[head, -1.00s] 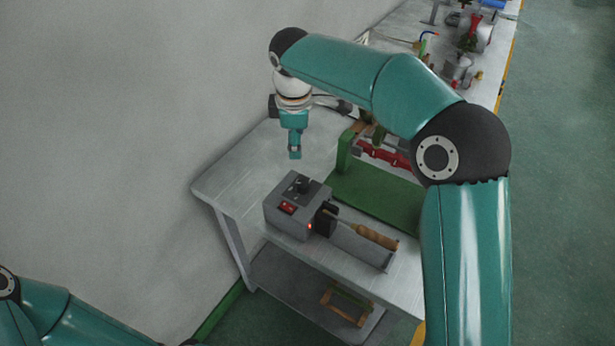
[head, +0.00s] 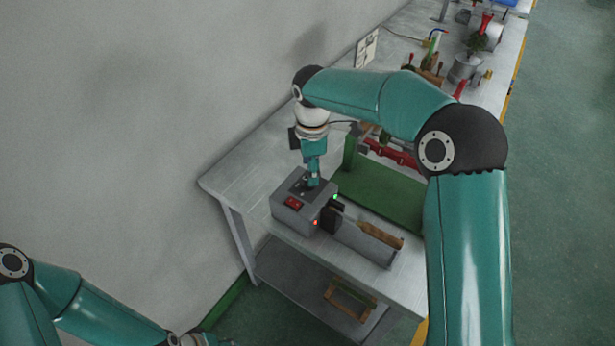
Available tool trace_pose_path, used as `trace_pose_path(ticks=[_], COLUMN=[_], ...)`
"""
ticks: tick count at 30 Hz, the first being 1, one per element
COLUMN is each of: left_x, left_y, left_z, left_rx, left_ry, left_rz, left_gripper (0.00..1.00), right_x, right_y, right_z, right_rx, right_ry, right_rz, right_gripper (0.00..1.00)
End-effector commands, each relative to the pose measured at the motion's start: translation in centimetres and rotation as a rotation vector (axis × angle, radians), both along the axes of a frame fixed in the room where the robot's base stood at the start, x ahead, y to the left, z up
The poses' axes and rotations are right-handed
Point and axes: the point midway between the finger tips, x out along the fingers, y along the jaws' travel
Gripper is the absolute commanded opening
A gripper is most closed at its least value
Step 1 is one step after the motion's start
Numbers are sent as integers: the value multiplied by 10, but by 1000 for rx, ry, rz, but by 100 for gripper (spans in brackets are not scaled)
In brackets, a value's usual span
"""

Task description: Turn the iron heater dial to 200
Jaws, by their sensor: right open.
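The iron heater (head: 290,218) is a grey box on the near end of the metal table. It has a red switch (head: 293,203) on its top, a lit red light (head: 316,222) on its front and a green light (head: 335,196) at its right edge. An iron with a wooden handle (head: 380,235) rests at its right side. My right gripper (head: 313,183) points down at the dial on the box's top and is open. It mostly hides the dial, so contact and the dial's setting cannot be read.
A green board (head: 378,192) with red clamp-like parts (head: 392,153) lies behind the heater. A wooden frame (head: 350,300) sits on the lower shelf (head: 300,283). More tools stand on the far bench. The tabletop left of the heater is clear.

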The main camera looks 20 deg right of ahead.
Motion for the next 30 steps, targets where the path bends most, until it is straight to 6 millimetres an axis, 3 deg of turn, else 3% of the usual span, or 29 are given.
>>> trace_pose_path(ticks=[3, 9, 20, 30], left_x=[0, 0, 0, 0], left_y=[0, 0, 0, 0], left_z=[4, 7, 7, 7], left_rx=[0, 0, 0, 0], left_ry=[0, 0, 0, 0], left_rz=[0, 0, 0, 0], left_gripper=[40, 40, 40, 40], right_x=[0, 2, 2, 2], right_y=[0, 0, 0, 0], right_z=[-20, -39, -43, -43], right_rx=[-1, 0, 0, 0], right_ry=[3, 0, 0, 0], right_rz=[1, 1, 1, 1], right_gripper=[57, 57, 57, 0])
